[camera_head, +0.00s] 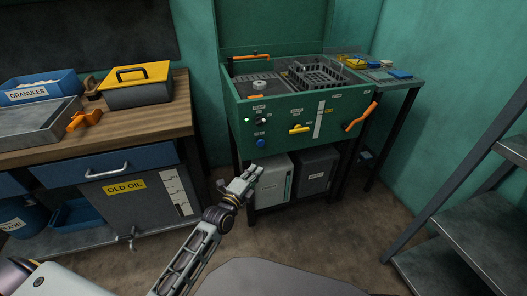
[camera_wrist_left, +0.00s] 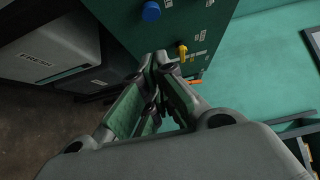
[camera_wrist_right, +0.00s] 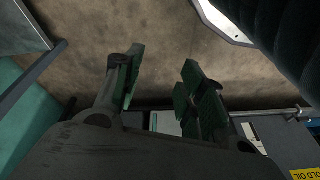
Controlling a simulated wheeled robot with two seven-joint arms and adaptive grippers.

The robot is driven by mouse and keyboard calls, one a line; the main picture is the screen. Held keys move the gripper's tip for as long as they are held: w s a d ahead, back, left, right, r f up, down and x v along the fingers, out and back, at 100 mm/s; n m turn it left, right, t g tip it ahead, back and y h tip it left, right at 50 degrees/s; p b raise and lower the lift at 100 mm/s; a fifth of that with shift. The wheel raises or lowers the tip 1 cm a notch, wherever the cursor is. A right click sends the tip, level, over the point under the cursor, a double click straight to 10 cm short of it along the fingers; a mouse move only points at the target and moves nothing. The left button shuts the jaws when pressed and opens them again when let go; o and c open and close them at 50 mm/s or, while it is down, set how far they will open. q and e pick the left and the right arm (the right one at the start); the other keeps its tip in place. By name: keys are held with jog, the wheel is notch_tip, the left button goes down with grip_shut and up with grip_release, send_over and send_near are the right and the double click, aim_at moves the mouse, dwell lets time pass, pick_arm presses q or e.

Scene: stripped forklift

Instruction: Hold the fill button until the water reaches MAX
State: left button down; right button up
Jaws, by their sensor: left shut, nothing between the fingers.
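The green parts washer (camera_head: 285,120) stands at the back centre with its lid up. A blue round button (camera_head: 261,143) sits low on the left of its front panel; it also shows in the left wrist view (camera_wrist_left: 151,11). Its label is too small to read. A pale vertical level gauge (camera_head: 319,119) is right of a yellow lever (camera_head: 299,129); I cannot tell the water level or the MAX mark. My left gripper (camera_head: 253,169) is shut and empty, below and in front of the button, apart from it. My right gripper (camera_wrist_right: 163,68) is open and empty above the floor.
A black knob (camera_head: 261,121) beside a lit lamp is above the button. An orange handle (camera_head: 361,117) sticks out at the panel's right. Bins (camera_head: 275,181) stand under the washer. A workbench (camera_head: 150,118) is left and metal steps (camera_head: 470,220) right.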

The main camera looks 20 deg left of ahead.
aim_at(261, 143)
pick_arm(q)
jog(key=shift+w, duration=0.1)
jog(key=w+b, duration=0.4)
jog(key=w, duration=0.9)
jog(key=shift+a, duration=0.2)
pick_arm(e)
jog(key=shift+w+a+r+t+y, duration=0.1)
jog(key=shift+a+r+t+y, duration=0.15)
jog(key=shift+a+t, duration=0.15)
jog(key=shift+w+a+r+t+y, duration=0.1)
jog(key=shift+a+r+t+y, duration=0.1)
jog(key=shift+a+t+y, duration=0.15)
jog(key=shift+w+r, duration=0.1)
jog(key=shift+r, duration=0.1)
pick_arm(q)
jog(key=shift+w, duration=0.1)
pick_arm(e)
jog(key=shift+a, duration=0.1)
